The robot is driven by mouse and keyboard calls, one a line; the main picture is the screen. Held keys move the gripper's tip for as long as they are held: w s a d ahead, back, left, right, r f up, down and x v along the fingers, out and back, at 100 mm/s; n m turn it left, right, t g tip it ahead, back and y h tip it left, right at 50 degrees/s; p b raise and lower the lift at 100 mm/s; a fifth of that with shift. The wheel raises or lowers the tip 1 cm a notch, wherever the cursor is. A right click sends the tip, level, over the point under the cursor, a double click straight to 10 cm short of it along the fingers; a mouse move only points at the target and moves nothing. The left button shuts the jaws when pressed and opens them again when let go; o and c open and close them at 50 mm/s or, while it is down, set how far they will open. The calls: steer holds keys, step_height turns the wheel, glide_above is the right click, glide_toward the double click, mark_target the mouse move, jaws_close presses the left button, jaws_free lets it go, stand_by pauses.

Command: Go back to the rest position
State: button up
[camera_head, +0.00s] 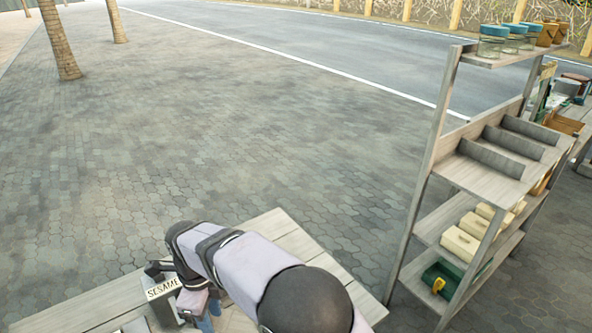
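My arm comes in from the bottom edge and bends down at its far end, over a light wooden table (90,305). My gripper (194,303) is at the low left end of the arm, near the bottom edge. Its fingertips are not clear, so I cannot tell whether it is open or holds anything. A box with a "SESAME" label (163,288) is right beside it on the left. I cannot tell whether they touch. The arm hides part of the tabletop.
A wooden shelf rack (432,170) stands at the right. It holds jars (493,40) on top, cream boxes (460,243) lower down and a green crate (440,277) at the bottom. Open paving (220,130) lies beyond the table, with tree trunks (58,40) far left.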

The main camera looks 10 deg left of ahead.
steer(key=w+d+r+n, duration=0.2)
steer(key=d+n, duration=0.2)
steer(key=d, duration=0.8)
steer(key=w+d+r+n, duration=0.15)
steer(key=d+n, duration=0.25)
steer(key=d, duration=0.7)
steer(key=s+d+f+n, duration=0.1)
steer(key=s+d+n, duration=0.3)
steer(key=d, duration=0.5)
steer(key=s+d+f+n, duration=0.1)
steer(key=s+d+n, duration=0.4)
steer(key=s+d, duration=0.2)
steer(key=shift+d+f+p, duration=0.15)
steer(key=shift+d+p, duration=0.2)
steer(key=shift+d, duration=0.7)
steer(key=shift+s+f, duration=0.1)
step_height(320, 180, down, 18)
steer(key=b, duration=1.7)
steer(key=shift+r+b, duration=0.2)
steer(key=shift+b, duration=0.2)
